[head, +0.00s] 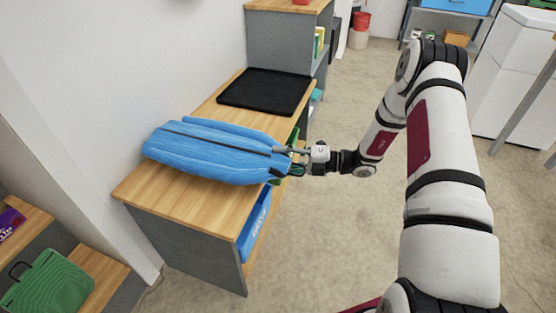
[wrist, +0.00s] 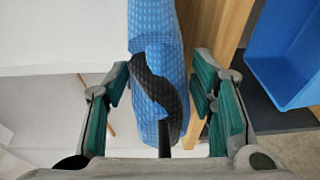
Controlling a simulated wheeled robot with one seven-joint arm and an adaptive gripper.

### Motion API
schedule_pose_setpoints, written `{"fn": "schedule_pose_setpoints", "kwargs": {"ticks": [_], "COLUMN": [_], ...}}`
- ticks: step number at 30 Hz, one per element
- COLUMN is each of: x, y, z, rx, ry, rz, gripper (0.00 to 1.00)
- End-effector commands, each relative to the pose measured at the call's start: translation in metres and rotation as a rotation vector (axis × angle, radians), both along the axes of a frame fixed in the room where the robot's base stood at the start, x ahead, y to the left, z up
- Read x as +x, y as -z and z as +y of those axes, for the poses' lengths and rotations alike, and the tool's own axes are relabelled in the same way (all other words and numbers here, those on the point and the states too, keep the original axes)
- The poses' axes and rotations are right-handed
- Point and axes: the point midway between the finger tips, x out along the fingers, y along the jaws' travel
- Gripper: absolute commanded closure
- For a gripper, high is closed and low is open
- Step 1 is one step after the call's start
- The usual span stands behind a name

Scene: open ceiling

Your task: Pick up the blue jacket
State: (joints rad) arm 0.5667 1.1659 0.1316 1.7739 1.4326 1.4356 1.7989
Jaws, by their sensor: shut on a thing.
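The blue jacket (head: 210,152) is a long, puffy, folded bundle with a dark seam along it. In the head view it is at the left end of the wooden-topped shelf unit, over the top. My gripper (head: 292,158) is at the jacket's right end, shut on it. In the wrist view the jacket (wrist: 157,60) runs up from between the fingers of my gripper (wrist: 160,105), with a dark patch near its lower end. Green pads show on both fingers. I cannot tell whether the jacket still touches the wooden top.
A black mat (head: 264,91) lies farther back on the wooden top (head: 226,93). A blue bin (head: 254,224) sits on the shelf below. A green bag (head: 48,282) is at lower left. A white wall borders the unit's left.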

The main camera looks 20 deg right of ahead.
Motion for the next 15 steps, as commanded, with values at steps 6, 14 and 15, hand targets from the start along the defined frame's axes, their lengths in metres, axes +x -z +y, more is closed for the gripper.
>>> {"fn": "schedule_pose_setpoints", "kwargs": {"ticks": [6, 14, 15], "x": [-0.013, -0.059, -0.066], "y": [-0.019, -0.026, -0.026], "z": [-0.014, -0.057, -0.063], "rx": [0.003, 0.004, 0.004], "ry": [0.003, 0.004, 0.003], "rz": [0.000, -0.002, -0.002], "gripper": [1.00, 1.00, 1.00]}}
